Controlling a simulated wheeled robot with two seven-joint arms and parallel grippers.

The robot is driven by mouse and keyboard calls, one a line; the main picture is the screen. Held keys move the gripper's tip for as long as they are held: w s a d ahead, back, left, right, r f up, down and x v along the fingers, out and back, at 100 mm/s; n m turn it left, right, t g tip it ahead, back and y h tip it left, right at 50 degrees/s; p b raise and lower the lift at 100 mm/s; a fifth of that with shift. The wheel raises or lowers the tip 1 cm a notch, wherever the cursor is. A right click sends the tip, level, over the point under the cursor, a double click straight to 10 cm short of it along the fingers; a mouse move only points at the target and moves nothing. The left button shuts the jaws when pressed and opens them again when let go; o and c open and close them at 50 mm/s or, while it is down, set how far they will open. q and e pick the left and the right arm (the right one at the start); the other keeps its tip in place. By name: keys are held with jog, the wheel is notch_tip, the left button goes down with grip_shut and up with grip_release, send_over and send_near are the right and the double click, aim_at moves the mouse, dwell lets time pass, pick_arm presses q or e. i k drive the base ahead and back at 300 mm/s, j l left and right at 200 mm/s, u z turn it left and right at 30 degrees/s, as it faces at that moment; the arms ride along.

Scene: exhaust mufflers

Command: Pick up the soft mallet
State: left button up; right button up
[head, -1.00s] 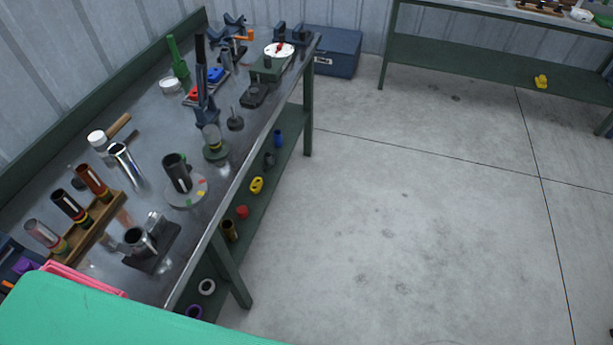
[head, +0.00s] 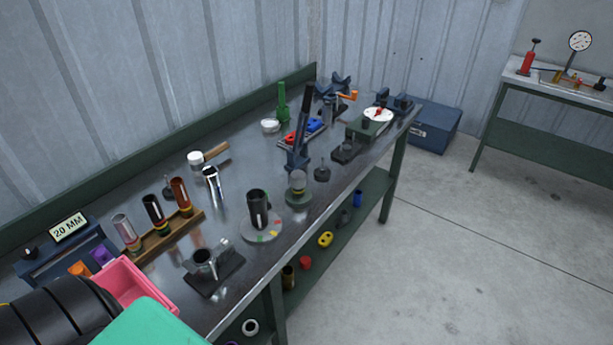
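The soft mallet (head: 213,152), with a white head and a light wooden handle, lies on the metal workbench (head: 243,253) toward its back edge. Its handle points up and to the right. Nothing touches it. A chrome tube stands just in front of it. Neither of my grippers shows in the head view. A black ribbed part and a green part at the lower left block the near corner of the bench.
A wooden rack (head: 167,236) of tubes, a pink bin (head: 147,283) and a "20 MM" display box (head: 68,228) stand at the left. A black cylinder on a disc (head: 261,233) stands nearer the front edge. Clear floor (head: 450,270) lies to the right.

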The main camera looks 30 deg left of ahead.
aim_at(197, 160)
jog(key=u, duration=1.65)
jog(key=l+u, duration=0.1)
jog(key=l, duration=0.35)
